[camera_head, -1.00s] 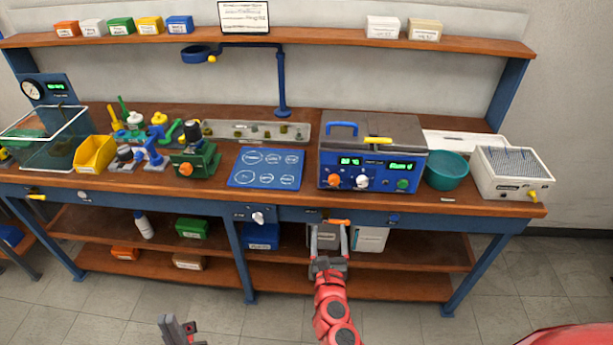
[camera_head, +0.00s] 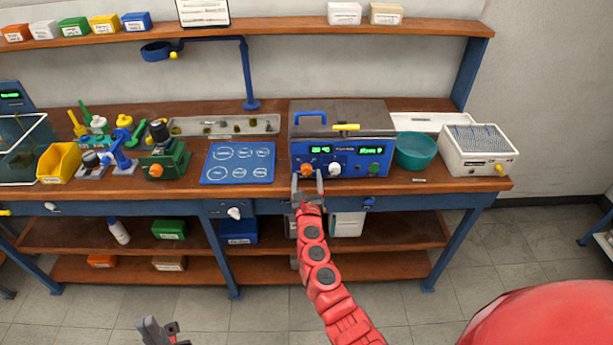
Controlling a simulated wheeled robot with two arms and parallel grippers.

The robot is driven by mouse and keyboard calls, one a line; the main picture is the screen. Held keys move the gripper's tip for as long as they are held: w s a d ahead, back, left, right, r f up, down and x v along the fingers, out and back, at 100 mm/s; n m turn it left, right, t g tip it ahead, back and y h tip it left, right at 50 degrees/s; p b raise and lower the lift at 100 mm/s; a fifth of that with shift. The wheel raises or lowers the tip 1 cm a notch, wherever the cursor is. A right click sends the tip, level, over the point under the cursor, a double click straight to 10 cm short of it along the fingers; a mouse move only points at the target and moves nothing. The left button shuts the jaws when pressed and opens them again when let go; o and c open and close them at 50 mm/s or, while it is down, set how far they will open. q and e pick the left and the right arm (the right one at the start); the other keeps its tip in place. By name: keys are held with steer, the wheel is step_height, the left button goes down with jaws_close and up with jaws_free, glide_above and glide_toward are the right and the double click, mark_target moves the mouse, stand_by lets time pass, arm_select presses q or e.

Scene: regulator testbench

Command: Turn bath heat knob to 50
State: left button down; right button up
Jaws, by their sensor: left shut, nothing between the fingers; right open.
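The water bath, a box with a blue front panel (camera_head: 352,160) and a dark lid (camera_head: 340,118), stands on the bench right of centre. Its panel has an orange knob (camera_head: 307,169), a white knob (camera_head: 335,171) and a green knob (camera_head: 374,168), with two green displays above. The labels and digits are too small to read surely. My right gripper (camera_head: 307,183) is open and empty, its fingers pointing up just below the orange knob; I cannot tell whether they touch it. My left gripper (camera_head: 160,330) is shut and empty, low in front of the bench.
A teal bowl (camera_head: 415,151) and a white box with a bristly top (camera_head: 477,152) stand right of the bath. A blue mat (camera_head: 238,163) lies to its left, with a green fixture (camera_head: 165,160) beyond. A yellow handle (camera_head: 346,127) juts from the lid's front.

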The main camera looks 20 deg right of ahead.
steer(key=shift+x, duration=0.95)
jaws_close()
